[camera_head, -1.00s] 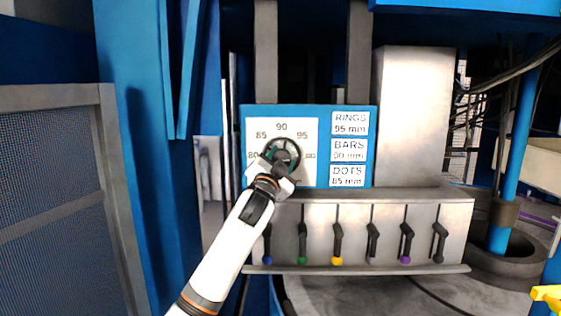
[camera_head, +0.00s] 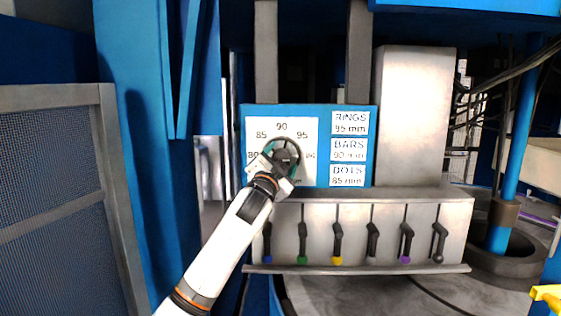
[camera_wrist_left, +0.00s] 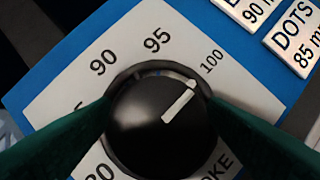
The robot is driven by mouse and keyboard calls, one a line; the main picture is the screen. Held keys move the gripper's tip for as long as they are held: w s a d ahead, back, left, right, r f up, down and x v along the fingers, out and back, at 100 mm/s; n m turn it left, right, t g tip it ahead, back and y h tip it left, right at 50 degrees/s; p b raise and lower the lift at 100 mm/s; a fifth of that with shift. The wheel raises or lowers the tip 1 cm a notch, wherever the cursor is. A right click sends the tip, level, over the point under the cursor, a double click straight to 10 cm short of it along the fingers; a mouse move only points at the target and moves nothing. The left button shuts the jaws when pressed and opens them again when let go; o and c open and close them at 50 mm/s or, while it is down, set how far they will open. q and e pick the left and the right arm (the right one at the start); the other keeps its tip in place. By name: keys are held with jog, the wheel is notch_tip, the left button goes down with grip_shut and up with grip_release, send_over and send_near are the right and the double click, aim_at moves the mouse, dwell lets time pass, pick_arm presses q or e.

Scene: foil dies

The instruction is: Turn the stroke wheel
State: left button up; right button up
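The stroke wheel (camera_head: 289,143) is a dark round knob on a white dial plate (camera_head: 255,125) marked from 80 to 100. My left gripper (camera_head: 285,158) is at the wheel and partly covers it in the head view. In the left wrist view, the black wheel (camera_wrist_left: 150,125) sits between the two green fingers, one against each side. Its white pointer line (camera_wrist_left: 178,102) points toward the 100 mark (camera_wrist_left: 212,60). The 85 mark is hidden in the wrist view. My right gripper is not in view.
Right of the dial are three labels: RINGS 95 mm (camera_head: 350,123), BARS 90 mm (camera_head: 349,150) and DOTS 85 mm (camera_head: 347,176). Below is a metal panel (camera_head: 320,215) with several colour-tipped levers. A blue post (camera_head: 150,230) and mesh door (camera_head: 50,210) stand left.

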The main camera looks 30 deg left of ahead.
pick_arm(q)
jog(key=shift+s+f, duration=0.2)
jog(key=shift+s, duration=0.1)
jog(key=b+v, duration=0.6)
jog(key=v, duration=0.5)
jog(key=shift+s, duration=0.15)
jog(key=shift+d, duration=0.15)
